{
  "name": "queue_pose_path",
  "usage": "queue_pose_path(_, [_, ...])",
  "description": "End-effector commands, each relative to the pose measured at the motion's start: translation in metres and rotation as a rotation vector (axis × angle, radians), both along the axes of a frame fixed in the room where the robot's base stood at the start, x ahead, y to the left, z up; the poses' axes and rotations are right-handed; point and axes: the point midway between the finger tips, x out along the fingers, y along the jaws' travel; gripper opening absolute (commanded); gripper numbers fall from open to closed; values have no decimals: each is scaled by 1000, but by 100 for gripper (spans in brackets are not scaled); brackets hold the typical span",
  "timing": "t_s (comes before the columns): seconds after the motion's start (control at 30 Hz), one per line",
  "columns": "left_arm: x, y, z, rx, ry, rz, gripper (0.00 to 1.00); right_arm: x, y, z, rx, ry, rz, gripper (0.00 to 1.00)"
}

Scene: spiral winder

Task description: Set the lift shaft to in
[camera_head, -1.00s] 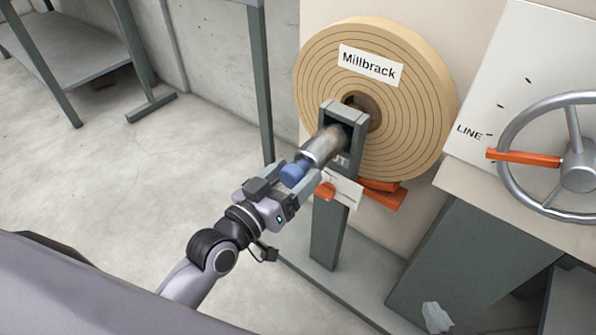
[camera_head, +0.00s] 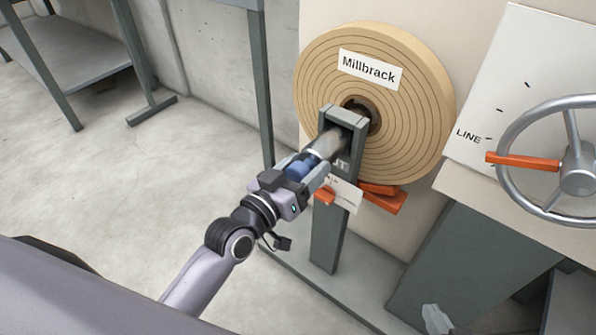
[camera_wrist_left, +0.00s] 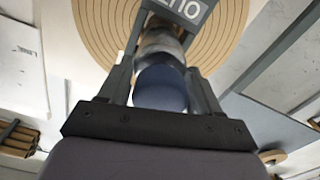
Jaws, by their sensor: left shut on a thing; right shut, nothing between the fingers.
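The lift shaft (camera_head: 326,143) is a grey metal cylinder with a blue end (camera_head: 298,171). It slants through a grey yoke bracket (camera_head: 343,116) toward the core of the large tan roll marked Millbrack (camera_head: 420,95). My left gripper (camera_head: 316,161) is shut around the blue end, one finger on each side. In the left wrist view the blue end (camera_wrist_left: 160,88) sits between the fingers, with the metal shaft (camera_wrist_left: 162,42) beyond. Lettering on the bracket reads OUT, upside down in that view and partly hidden in the head view. My right gripper does not show.
Below the bracket are a white plate (camera_head: 344,194) and orange handles (camera_head: 383,200). A handwheel (camera_head: 576,178) with an orange spoke and a LINE panel stands at the right. A grey post (camera_head: 260,80) rises behind my left arm.

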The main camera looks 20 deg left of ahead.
Motion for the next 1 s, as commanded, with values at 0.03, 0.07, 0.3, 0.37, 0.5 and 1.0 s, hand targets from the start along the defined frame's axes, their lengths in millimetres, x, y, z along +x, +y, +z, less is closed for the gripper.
queue_pose_path(0.03, [11,-3,2,1,-1,1,9,0,-1,2,0,0,-1,0])
queue_pose_path(0.07, [16,-5,2,1,-1,1,9,0,-1,2,1,0,-3,0])
queue_pose_path(0.3, [57,-20,0,1,0,1,9,0,-5,-4,-4,8,-10,0])
queue_pose_path(0.37, [67,-23,0,0,0,1,9,-1,-5,-6,-4,12,-11,0])
queue_pose_path(0.5, [82,-29,0,1,0,1,9,-3,-5,-10,-7,19,-9,0])
queue_pose_path(1.0, [91,-32,2,0,-2,1,75,-3,-2,-5,-4,13,-3,0])
